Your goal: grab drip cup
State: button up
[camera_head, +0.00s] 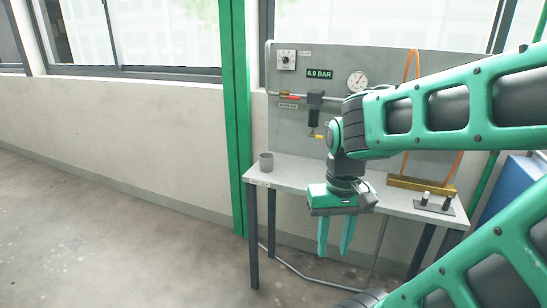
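The drip cup looks to be the small grey cup (266,161) standing upright near the left end of the grey bench (282,181). My gripper (334,253) points down in front of the bench's front edge, to the right of the cup and apart from it. Its two green fingers are spread with a gap between them, and nothing shows in the gap. The cup's inside is mostly hidden.
A grey panel (347,60) with a gauge (357,80), a "6.0 BAR" sign (319,74) and piping rises behind the bench. A brass-coloured bar (421,187) and a plate with dark posts (434,204) lie at the bench's right. Open floor (110,240) is at the left.

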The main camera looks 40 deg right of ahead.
aim_at(266, 162)
jog(key=z, duration=0.6)
jog(key=i, duration=1.1)
jog(key=z, duration=0.7)
